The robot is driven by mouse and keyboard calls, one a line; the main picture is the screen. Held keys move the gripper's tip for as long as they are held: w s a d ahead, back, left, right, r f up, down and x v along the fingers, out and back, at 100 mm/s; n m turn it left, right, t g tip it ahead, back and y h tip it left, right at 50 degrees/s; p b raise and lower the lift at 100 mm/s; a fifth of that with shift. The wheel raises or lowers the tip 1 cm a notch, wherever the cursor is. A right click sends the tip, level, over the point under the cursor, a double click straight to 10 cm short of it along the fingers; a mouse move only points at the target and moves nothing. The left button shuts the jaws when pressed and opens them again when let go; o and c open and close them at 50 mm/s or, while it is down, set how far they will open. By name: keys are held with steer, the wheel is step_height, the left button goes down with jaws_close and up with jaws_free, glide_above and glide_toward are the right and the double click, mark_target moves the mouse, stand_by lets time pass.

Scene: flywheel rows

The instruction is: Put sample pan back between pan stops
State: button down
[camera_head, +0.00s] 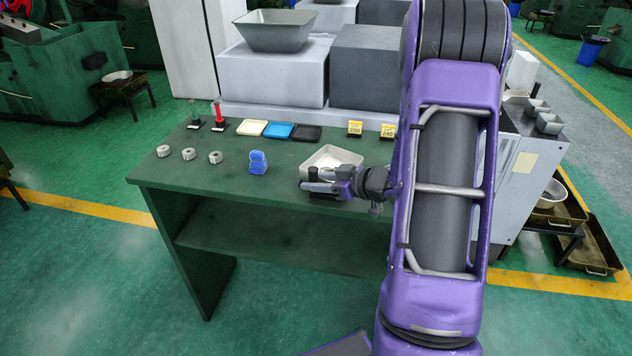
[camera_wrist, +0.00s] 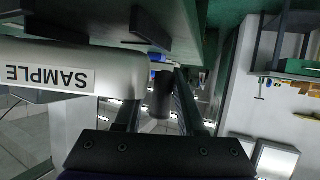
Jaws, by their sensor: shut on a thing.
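The sample pan (camera_head: 335,155) is a white, shallow open tray near the front edge of the green table. In the wrist view its white wall with the SAMPLE label (camera_wrist: 48,77) appears upside down at left. A dark block (camera_wrist: 149,27) on the table edge past the pan in the wrist view may be a pan stop. I cannot make out a pair of stops. The pan looks level; any gap beneath it is unclear.
A blue object (camera_head: 258,162) and several grey rings (camera_head: 189,154) stand left of the pan. Yellow number cards (camera_head: 355,128) and white, blue and black trays (camera_head: 278,130) line the back. Grey machine blocks stand behind.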

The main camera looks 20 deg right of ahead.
steer(key=shift+f, duration=0.45)
steer(key=c, duration=0.5)
jaws_free()
steer(key=shift+r, duration=0.15)
steer(key=shift+r, duration=0.35)
steer(key=p+v, duration=0.1)
steer(key=v, duration=1.1)
steer(key=shift+f, duration=0.15)
